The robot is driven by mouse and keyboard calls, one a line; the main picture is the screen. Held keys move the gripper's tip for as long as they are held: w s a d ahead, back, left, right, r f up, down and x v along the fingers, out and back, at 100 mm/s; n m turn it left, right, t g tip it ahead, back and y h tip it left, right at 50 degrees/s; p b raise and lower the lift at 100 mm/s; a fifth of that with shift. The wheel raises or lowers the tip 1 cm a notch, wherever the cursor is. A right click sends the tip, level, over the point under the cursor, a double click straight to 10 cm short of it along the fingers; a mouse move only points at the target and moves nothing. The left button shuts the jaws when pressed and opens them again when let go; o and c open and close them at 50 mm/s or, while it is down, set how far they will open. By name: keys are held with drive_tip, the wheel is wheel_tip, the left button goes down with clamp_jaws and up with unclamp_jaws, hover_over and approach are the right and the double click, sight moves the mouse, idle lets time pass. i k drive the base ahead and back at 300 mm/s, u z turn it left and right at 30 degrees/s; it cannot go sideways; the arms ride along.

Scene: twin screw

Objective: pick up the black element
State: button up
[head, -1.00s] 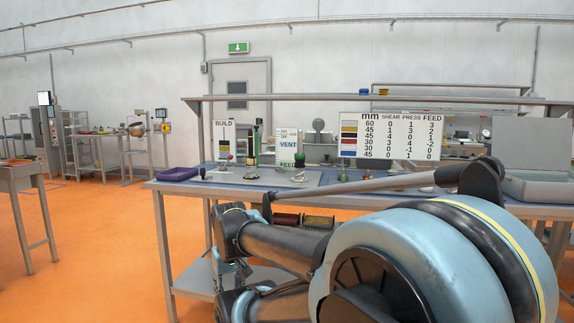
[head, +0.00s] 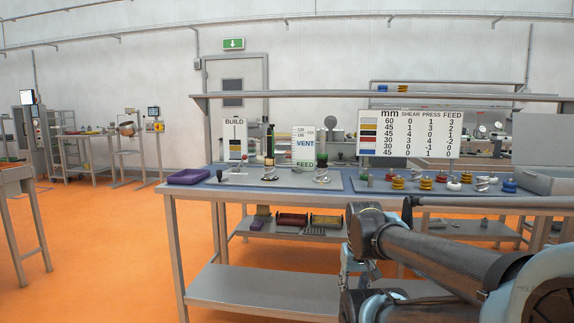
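Several coloured screw elements stand on the right half of the table: yellow elements (head: 398,183), a white element (head: 453,186), a silver element (head: 482,184) and a blue element (head: 509,186), with small red ones among them. I cannot clearly pick out a black element among them. A tall shaft (head: 269,150) with dark, green and yellow parts stands at the left of the table. My gripper (head: 352,272) hangs below and in front of the table edge, partly hidden by my arm. It is apart from the elements, and its fingers are too small to judge.
The table (head: 215,192) bears a purple tray (head: 190,177), a BUILD card (head: 235,140), a VENT/FEED card (head: 304,148) and a numbers board (head: 408,132). A grey case (head: 545,185) stands at the right.

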sight(268, 161)
drive_tip(key=z, duration=0.1)
drive_tip(key=i, duration=1)
drive_tip(key=u, duration=0.05)
